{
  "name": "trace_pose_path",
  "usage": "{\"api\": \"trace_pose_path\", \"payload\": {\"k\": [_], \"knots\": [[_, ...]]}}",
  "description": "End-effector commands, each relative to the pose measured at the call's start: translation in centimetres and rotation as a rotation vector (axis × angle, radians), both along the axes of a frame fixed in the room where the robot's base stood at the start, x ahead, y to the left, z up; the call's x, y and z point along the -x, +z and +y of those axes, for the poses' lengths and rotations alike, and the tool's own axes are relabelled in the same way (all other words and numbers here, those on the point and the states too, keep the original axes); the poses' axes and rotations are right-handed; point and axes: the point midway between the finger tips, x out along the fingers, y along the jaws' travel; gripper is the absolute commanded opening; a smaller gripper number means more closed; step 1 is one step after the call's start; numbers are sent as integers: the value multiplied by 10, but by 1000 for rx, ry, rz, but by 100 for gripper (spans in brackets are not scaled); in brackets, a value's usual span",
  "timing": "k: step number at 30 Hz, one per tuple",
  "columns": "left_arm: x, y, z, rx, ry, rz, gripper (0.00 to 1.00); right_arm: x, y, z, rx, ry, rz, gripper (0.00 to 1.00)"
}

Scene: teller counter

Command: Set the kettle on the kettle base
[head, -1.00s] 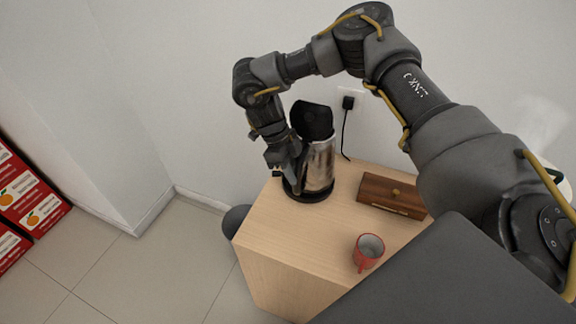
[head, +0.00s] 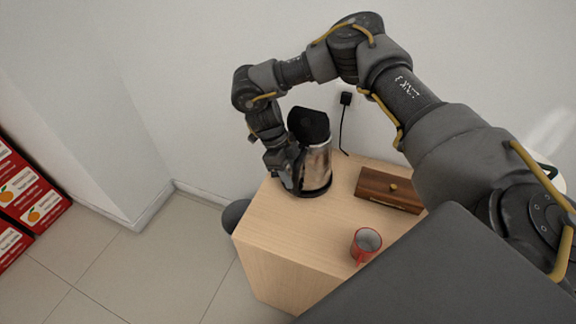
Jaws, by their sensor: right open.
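The kettle (head: 317,163) has a steel body and a black top. It stands upright on the round black kettle base (head: 318,192) near the back left of the wooden counter. My right gripper (head: 289,176) is open at the kettle's left side, close against it, where the kettle's handle would be. The handle and the fingertips are hard to tell apart there. My left gripper is not in view.
A red mug (head: 366,245) stands nearer the front. A black plug and cord (head: 344,120) hang on the wall behind. Red cartons (head: 27,204) stand at far left.

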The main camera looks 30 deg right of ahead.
Motion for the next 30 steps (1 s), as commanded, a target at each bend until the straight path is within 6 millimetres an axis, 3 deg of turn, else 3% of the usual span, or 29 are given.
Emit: {"api": "trace_pose_path", "payload": {"k": [5, 12, 18, 30], "knots": [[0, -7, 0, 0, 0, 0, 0, -9, 20, 4, 1, 2, -6, 42], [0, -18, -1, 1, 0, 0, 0, -26, 68, 14, 3, 1, -8, 42], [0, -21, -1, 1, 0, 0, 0, -36, 97, 20, 2, 0, -4, 42], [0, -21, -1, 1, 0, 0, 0, -40, 110, 22, 0, 0, -1, 42]]}}
